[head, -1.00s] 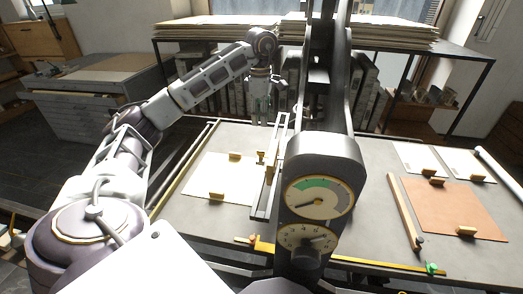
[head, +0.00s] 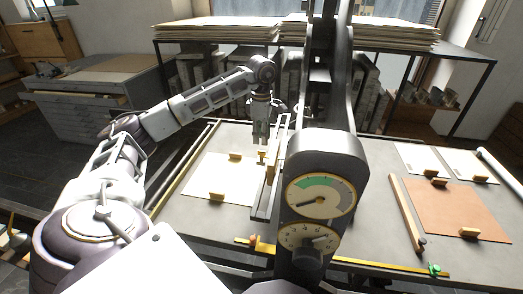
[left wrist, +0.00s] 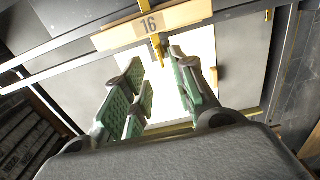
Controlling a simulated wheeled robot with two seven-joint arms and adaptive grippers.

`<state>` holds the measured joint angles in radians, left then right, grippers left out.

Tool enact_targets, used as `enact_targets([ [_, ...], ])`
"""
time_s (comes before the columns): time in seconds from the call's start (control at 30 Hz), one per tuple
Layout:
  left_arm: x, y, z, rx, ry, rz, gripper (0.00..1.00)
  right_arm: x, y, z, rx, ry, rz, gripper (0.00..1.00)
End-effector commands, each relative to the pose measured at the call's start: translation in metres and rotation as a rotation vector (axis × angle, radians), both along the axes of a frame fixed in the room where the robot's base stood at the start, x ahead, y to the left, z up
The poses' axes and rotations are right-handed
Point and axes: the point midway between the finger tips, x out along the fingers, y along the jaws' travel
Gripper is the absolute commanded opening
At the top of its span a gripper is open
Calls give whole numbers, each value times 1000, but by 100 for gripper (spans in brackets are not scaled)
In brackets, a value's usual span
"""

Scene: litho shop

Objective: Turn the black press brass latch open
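The black press (head: 326,160) stands in the middle of the head view, with two round dials on its front. A small brass latch (head: 261,157) stands upright by the press's narrow metal frame, left of the dials. In the left wrist view the brass latch (left wrist: 157,52) shows as a yellow bar beside a wooden piece marked 16 (left wrist: 152,26). My left gripper (head: 259,142) hangs just above and behind the latch. In the left wrist view its green-padded fingers (left wrist: 163,76) are spread, with nothing between them and the latch just beyond the tips. My right gripper is out of view.
A white sheet (head: 212,178) with wooden blocks lies on the grey table left of the press. A brown sheet (head: 455,208) and a wooden bar (head: 405,212) lie to the right. A shelf of paper stacks (head: 215,32) stands behind.

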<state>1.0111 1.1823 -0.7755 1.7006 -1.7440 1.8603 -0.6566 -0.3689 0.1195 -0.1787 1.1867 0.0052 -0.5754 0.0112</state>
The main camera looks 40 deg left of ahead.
Motion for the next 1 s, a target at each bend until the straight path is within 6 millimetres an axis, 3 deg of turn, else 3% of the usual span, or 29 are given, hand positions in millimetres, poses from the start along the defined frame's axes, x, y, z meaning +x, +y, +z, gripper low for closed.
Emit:
enact_targets([
  [0.43, 0, 0, -53, 1, 0, 0, 27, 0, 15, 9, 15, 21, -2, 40],
  [0.9, 0, 0, -61, 0, -1, 0, 27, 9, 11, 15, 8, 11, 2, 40],
  [1.0, 0, 0, -61, 0, -1, 0, 15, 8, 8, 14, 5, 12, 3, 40],
])
